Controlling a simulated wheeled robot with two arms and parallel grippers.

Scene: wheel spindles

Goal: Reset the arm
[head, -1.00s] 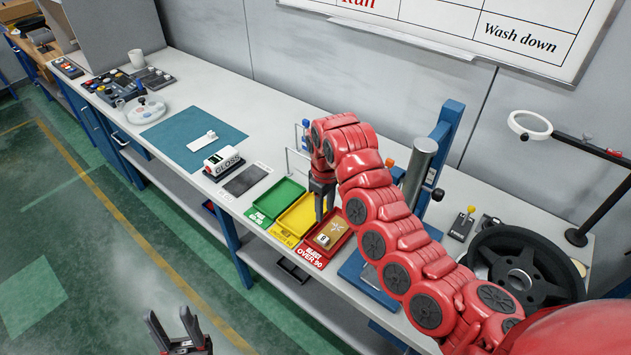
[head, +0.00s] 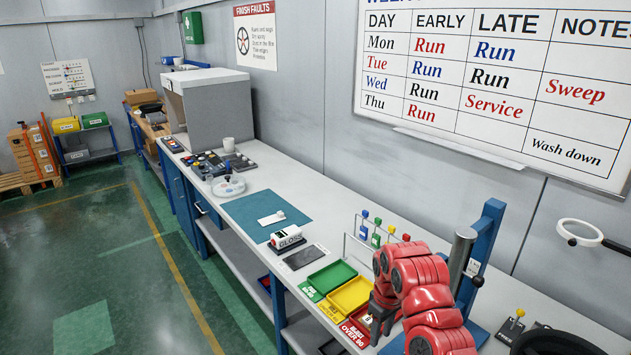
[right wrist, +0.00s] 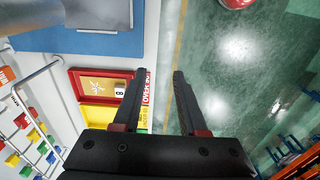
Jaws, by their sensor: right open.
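My right arm (head: 420,295) comes in from the lower right of the head view, bent over the bench near the red tray. Its gripper (right wrist: 154,74) shows in the right wrist view with two dark fingers apart and nothing between them. Past the fingertips are the bench's front edge, the "OVER 90" label and the green floor. The red tray (right wrist: 75,78) lies left of the fingers and holds a tan piece with a star mark and a small tag marked 8. In the head view the arm partly covers this tray. My left gripper is out of view.
Green (head: 331,277) and yellow (head: 350,296) trays stand beside the red one. A rack with coloured tags (head: 376,240), a blue post (head: 482,255) and a magnifier ring (head: 580,233) are close to the arm. The floor in front of the bench is clear.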

